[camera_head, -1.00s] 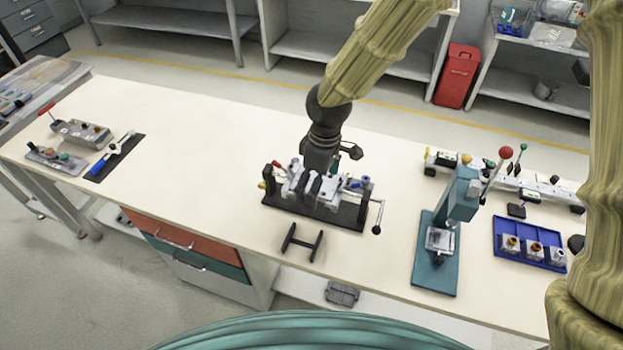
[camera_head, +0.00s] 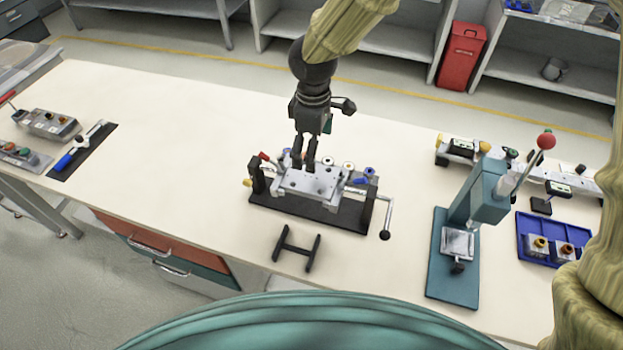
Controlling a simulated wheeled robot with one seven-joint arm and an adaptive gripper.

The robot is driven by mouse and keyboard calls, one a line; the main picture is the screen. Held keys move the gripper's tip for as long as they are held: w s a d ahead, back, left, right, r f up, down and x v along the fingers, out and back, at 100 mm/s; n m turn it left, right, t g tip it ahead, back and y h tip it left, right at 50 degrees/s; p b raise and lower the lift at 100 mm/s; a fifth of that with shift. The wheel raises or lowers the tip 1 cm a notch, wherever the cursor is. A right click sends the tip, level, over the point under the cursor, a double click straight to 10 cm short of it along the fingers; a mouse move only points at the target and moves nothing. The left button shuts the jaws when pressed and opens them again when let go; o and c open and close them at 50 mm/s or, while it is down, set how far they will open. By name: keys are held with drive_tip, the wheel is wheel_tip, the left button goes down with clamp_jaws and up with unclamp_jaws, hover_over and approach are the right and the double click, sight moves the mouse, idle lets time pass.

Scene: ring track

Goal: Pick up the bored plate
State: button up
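A light grey metal plate with several dark holes (camera_head: 313,184), which looks like the bored plate, lies in the black-based crank fixture (camera_head: 325,212) on the bench. My gripper (camera_head: 304,164) points down over the plate's far left part. Its two dark fingers stand a little apart with a narrow gap between them, and I see no plate clamped there. Whether the fingertips touch the plate is too small to tell. The fingers hide a small part of the plate's far edge.
A black H-shaped stand (camera_head: 297,248) lies in front of the fixture. A teal lever press (camera_head: 460,250) and a blue tray (camera_head: 545,240) stand to the right. A tool on a dark mat (camera_head: 82,150) lies left. The bench between mat and fixture is clear.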

sight(311, 177)
drive_tip(key=f, duration=0.3)
drive_tip(key=f+p, duration=0.1)
drive_tip(key=shift+a+f, duration=0.25)
drive_tip(key=shift+f, duration=0.4)
drive_tip(key=shift+w+f+p, duration=0.15)
drive_tip(key=shift+f+p, duration=1.15)
drive_tip(key=shift+f, duration=1.3)
drive_tip(key=shift+c, duration=0.4)
drive_tip(key=c, duration=1.3)
drive_tip(key=shift+o, duration=0.2)
drive_tip(key=shift+r, duration=0.1)
